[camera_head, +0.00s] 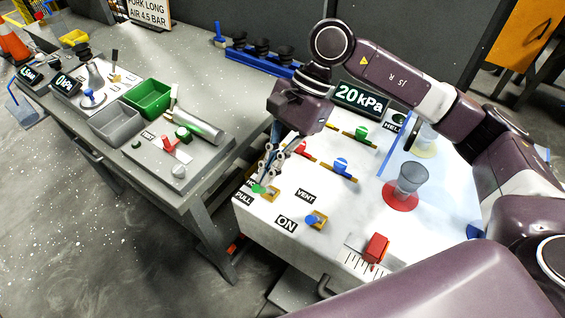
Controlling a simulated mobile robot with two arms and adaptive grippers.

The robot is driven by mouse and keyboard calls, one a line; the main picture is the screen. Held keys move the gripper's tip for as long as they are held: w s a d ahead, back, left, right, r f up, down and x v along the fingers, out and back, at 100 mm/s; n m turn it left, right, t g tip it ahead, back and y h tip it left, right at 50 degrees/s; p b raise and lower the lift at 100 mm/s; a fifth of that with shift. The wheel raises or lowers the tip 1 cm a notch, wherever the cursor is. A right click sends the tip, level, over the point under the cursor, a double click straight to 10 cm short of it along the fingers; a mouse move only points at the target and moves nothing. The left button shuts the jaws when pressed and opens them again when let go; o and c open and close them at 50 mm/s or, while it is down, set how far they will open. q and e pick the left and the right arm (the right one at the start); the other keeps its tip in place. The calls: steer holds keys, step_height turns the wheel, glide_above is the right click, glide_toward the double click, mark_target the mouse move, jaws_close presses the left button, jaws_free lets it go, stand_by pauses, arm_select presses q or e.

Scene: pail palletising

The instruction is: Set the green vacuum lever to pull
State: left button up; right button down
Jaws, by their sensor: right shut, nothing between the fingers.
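The green lever (258,188) stands at the left front corner of the white panel (335,215), in a yellow bracket beside the PULL label (244,198). The VENT label (306,195) lies to its right. My right gripper (262,179) reaches down over the lever, shut and empty, its fingertips right at the green knob. I cannot tell whether they touch it. A display (361,98) at the panel's back reads 20 kPa. My left gripper is out of view.
Blue (341,165), red (302,149) and green (361,132) valve handles stand behind the lever. A blue switch (312,219) by the ON label is close on the right.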

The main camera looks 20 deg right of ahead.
steer(key=shift+s+a, duration=0.1)
steer(key=shift+a, duration=0.05)
stand_by(0.4)
steer(key=v, duration=1.2)
